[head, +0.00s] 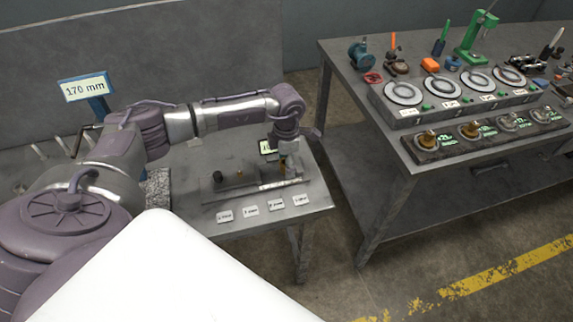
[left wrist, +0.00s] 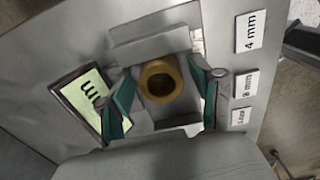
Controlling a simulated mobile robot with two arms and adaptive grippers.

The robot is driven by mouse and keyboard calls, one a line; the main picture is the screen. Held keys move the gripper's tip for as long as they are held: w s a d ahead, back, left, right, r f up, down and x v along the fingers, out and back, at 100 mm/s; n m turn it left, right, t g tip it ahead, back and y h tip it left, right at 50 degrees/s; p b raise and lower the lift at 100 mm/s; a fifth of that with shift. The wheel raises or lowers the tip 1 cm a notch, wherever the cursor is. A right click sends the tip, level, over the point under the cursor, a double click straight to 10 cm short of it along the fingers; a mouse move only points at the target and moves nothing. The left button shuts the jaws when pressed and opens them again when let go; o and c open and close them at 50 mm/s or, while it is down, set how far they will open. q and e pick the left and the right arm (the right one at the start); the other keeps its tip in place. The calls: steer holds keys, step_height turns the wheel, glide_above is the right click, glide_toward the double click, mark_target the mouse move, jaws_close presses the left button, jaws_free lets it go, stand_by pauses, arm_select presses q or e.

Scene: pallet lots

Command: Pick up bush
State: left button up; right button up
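A brass bush (left wrist: 161,81), a ring with a dark bore, stands on a grey block in the left wrist view. My left gripper (left wrist: 163,97) is open around it, with one teal-edged finger on each side and visible gaps to the bush. In the head view my left gripper (head: 284,168) points down over the small table, at the right end of a grey fixture (head: 215,190). The bush is largely hidden by the gripper there. My right gripper is not in view.
A small display (head: 266,147) stands close behind the gripper. Several label cards (head: 250,211) lie along the table's front edge. A sign reading 170 mm (head: 87,88) stands left. A second bench (head: 400,150) at right holds round plates, gauges with brass pieces and tools.

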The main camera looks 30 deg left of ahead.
arm_select(q)
steer(key=c, duration=1)
steer(key=shift+c, duration=0.2)
